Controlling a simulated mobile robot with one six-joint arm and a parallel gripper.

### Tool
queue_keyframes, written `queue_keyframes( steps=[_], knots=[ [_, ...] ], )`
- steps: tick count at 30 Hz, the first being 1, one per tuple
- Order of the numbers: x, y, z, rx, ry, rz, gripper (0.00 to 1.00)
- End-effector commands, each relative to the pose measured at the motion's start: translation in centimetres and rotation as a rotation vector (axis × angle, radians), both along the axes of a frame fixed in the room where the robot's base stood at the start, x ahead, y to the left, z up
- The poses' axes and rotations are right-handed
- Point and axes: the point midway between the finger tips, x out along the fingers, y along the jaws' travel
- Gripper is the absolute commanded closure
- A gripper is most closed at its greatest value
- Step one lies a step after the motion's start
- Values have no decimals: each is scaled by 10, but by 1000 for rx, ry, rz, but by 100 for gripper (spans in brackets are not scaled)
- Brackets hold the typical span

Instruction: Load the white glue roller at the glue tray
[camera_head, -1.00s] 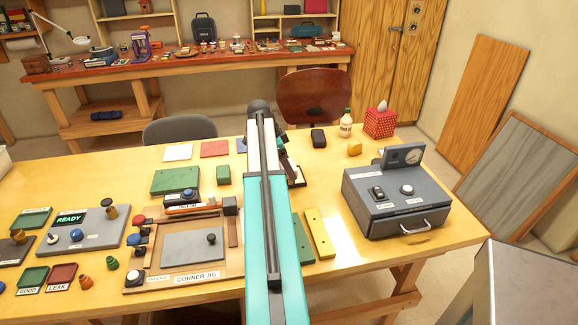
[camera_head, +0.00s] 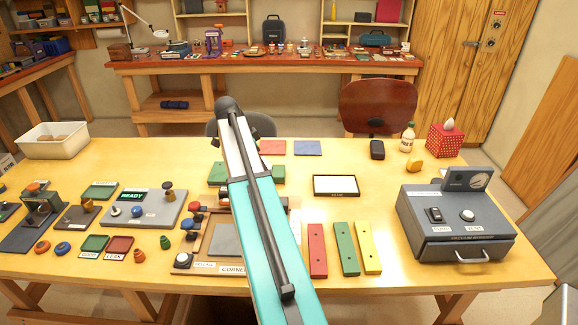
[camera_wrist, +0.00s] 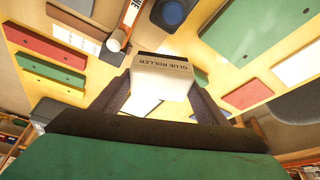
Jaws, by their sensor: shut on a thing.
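The white glue roller (camera_wrist: 160,82), marked "GLUE ROLLER", is between the two dark fingers of my gripper (camera_wrist: 160,92) in the wrist view. My gripper is shut on it. In the head view my arm hides my gripper and the roller. The glue tray (camera_head: 336,187) shows there as a white panel in a dark frame, with a small label at its front edge. It lies on the yellow table (camera_head: 420,180), right of my arm. I cannot make out the tray surely in the wrist view.
Red (camera_head: 317,250), green (camera_head: 346,248) and yellow (camera_head: 368,247) strips lie in front of the tray. A grey machine with a gauge (camera_head: 457,222) stands at the right. The corner jig (camera_head: 225,240) is partly behind my arm. Table around the tray is clear.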

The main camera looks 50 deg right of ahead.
Motion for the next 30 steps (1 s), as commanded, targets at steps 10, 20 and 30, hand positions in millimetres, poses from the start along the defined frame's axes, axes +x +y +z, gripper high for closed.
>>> queue_keyframes(
  steps=[10, 20, 30],
  knots=[
    [59, 109, 18, -1, -1, 248, 51],
    [93, 218, 33, -1, -1, 547, 51],
    [107, 338, 50, -2, -3, 952, 51]
  ],
)
